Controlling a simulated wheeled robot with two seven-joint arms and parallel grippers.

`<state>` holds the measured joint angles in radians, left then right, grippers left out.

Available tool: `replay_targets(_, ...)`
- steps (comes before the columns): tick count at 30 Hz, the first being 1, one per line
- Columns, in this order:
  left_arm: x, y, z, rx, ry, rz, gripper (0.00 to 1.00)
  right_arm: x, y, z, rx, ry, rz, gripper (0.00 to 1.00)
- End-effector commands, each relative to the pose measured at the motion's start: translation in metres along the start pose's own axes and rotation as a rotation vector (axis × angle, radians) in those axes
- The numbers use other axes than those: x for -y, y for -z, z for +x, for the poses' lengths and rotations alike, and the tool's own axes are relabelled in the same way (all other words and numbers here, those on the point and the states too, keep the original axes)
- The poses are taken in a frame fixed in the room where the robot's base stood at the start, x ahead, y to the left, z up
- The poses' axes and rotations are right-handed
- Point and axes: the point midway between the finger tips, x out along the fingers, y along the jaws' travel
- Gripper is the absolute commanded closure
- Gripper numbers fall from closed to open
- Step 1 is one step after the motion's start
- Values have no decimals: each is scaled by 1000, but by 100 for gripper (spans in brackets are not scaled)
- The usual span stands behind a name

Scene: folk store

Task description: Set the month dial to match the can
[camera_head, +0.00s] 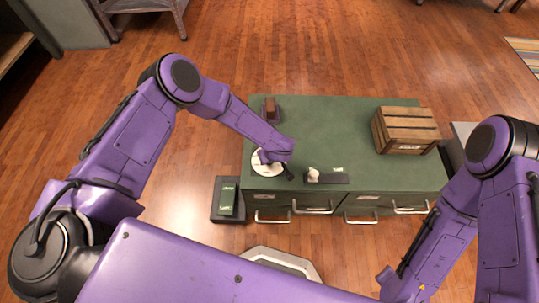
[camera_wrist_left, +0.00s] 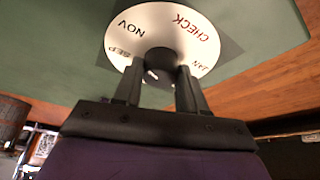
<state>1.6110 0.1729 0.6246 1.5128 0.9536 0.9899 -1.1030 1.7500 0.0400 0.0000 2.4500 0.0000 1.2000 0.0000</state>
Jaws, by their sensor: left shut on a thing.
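The month dial is a white disc (camera_head: 260,168) on the front left of the green cabinet top. In the left wrist view the dial (camera_wrist_left: 160,24) shows the printed words NOV, CHECK, JAN and SEP around a dark centre. My left gripper (camera_wrist_left: 157,78) reaches down over the dial, with its two fingers closed at its central knob (camera_wrist_left: 151,74). The fingers hide part of the disc's near side. I cannot identify a can with certainty in either view. My right arm is at the lower right of the head view, its fingers not visible.
The green cabinet top (camera_head: 335,125) is mostly clear in the middle. A wooden crate (camera_head: 408,131) stands at right, a brown object (camera_head: 271,108) at the back left. A dark strip with a pale knob (camera_head: 314,174) lies right of the dial. A dark tray (camera_head: 217,214) is at left.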

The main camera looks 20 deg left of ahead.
Motion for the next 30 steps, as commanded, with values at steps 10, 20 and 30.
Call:
replay_targets(10, 0, -2, 0, 2, -12, 28, 89, 0, 0, -1, 0, 0, 0, 100)
replay_targets(20, 0, -2, 0, 2, -11, 26, 34, 0, 0, -1, 0, 0, 0, 100)
replay_targets(30, 0, 0, -9, 1, -10, 25, 34, 0, 1, -4, 0, 0, 0, 100)
